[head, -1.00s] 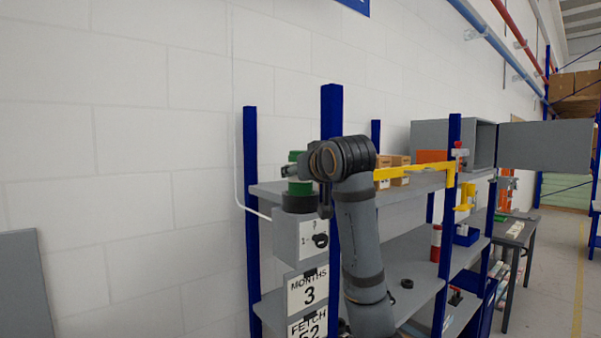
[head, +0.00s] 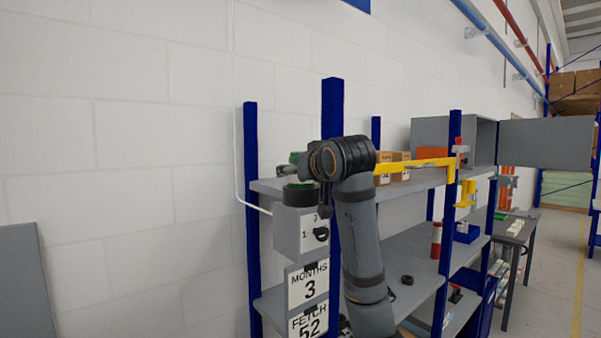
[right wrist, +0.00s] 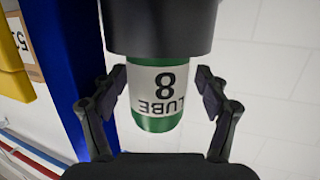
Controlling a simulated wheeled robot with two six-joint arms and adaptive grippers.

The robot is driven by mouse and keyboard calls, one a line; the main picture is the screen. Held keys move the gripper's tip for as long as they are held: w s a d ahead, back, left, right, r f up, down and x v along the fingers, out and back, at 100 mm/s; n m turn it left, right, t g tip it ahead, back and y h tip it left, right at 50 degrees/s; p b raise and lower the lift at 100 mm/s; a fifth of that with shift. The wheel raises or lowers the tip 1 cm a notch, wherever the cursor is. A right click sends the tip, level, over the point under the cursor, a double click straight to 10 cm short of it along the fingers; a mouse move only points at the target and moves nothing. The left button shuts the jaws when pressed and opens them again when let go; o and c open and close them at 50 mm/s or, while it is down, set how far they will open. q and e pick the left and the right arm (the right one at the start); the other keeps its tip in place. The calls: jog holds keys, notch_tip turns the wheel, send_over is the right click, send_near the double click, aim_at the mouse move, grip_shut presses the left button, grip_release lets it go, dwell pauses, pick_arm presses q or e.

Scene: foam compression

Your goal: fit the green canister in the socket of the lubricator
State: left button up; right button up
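The green canister (right wrist: 158,93), with a white label reading LUBE 8, stands with its far end inside the black collar, the socket (right wrist: 160,28), in the right wrist view. The label appears upside down there. In the head view only a bit of green (head: 295,157) shows behind my right gripper (head: 303,168); the socket (head: 300,195) sits directly below, on the grey lubricator box (head: 300,234) with a knob. My right gripper (right wrist: 161,88) has one finger on each side of the canister, with narrow gaps visible, so it looks open around it. My left gripper is out of view.
A blue shelf post (head: 332,120) stands close beside my right arm. The grey top shelf (head: 410,184) carries cartons (head: 397,167) and a yellow bracket (head: 420,166). Signs (head: 308,286) hang below the lubricator. The white wall is behind.

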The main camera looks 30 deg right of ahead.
jog(key=shift+s, duration=0.3)
jog(key=v, duration=0.7)
jog(key=shift+w, duration=0.1)
jog(key=shift+a+r, duration=0.1)
dwell(0.6)
